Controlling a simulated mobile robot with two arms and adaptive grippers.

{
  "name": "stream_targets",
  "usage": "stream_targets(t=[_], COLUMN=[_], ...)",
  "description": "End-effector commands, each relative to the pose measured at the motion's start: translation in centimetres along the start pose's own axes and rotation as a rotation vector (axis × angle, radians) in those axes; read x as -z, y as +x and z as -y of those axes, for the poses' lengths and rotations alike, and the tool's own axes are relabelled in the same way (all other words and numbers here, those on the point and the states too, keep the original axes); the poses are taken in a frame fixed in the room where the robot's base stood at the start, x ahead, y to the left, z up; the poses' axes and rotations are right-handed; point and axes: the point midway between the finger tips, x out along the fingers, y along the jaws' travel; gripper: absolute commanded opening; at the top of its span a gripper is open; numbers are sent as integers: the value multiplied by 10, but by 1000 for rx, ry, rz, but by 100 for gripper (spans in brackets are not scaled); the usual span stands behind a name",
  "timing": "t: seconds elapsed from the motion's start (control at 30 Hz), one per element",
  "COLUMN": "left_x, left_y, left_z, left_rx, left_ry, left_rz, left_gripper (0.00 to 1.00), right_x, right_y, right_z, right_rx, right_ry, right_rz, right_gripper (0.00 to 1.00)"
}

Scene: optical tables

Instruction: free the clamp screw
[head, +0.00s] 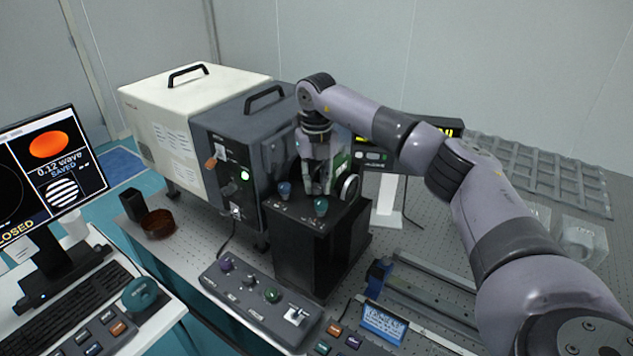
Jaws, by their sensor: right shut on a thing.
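My right gripper (318,182) points down over the back of the black block (318,250) on the optical table. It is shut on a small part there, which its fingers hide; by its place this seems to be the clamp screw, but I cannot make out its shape. A blue knob (284,189) and a teal knob (321,206) stand on the block's top, in front of the fingers. A round pale-rimmed optic (349,188) stands just right of the fingers. My left gripper is out of view.
A dark grey instrument box (228,150) stands close left of the gripper, with a white box (160,115) behind. A control box (262,300) with knobs lies in front. A rail (430,290) and small blue sign (384,322) are at right. A monitor (50,170) stands at left.

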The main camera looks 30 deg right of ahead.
Motion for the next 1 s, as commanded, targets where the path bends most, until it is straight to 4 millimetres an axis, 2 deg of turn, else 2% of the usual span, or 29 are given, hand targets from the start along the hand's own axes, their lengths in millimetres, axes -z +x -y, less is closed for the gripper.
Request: stream_targets(t=[0.6, 1.0], left_x=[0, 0], left_y=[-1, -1], left_z=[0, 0], left_rx=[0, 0], left_ry=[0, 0], left_rz=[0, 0], left_gripper=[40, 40], right_x=[-2, -2], right_y=[-4, -4], right_z=[0, 1], right_rx=[-6, -6], right_ry=[575, 814], right_rz=[8, 9], right_gripper=[0, 0])
